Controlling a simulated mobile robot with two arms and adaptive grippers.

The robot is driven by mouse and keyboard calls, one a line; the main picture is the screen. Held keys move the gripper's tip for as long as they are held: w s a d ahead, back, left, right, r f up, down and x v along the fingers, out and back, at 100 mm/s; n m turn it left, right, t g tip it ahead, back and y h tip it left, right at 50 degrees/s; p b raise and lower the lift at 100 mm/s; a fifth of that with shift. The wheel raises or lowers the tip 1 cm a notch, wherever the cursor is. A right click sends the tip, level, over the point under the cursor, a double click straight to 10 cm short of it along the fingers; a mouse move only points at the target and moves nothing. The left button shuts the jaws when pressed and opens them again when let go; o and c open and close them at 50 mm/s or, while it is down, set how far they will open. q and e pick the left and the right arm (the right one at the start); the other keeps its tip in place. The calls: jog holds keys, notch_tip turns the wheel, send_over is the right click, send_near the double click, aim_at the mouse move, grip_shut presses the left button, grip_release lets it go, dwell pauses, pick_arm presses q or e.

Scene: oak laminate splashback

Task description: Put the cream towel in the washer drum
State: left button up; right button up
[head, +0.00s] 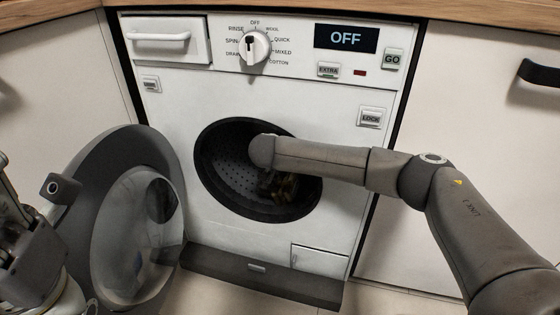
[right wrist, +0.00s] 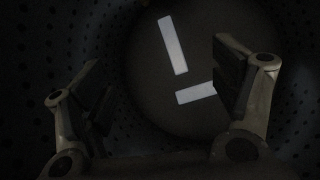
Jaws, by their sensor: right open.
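The washer (head: 180,110) is in the middle of the head view. Its round door (head: 95,240) is swung open to the left. My right arm reaches through the opening of the drum (head: 228,172). My right gripper (head: 278,188) is inside the drum, dark and partly hidden by my arm. In the right wrist view its two fingers (right wrist: 165,95) are spread apart with nothing seen between them. I do not make out the cream towel in either view. Part of my left arm shows at the left edge of the head view, beside the door; its fingertips are not clear.
The dial (head: 254,48) and the GO button (head: 393,59) are on the panel. A dark plinth flap (head: 260,275) juts out below the washer. The rim (head: 215,195) surrounds my arm. The wrist view is very dark.

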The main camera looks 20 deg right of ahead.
jog(key=s+a+r, duration=0.2)
jog(key=s+a, duration=0.6)
jog(key=s, duration=0.5)
jog(key=shift+a+r, duration=0.2)
jog(key=shift+a, duration=0.15)
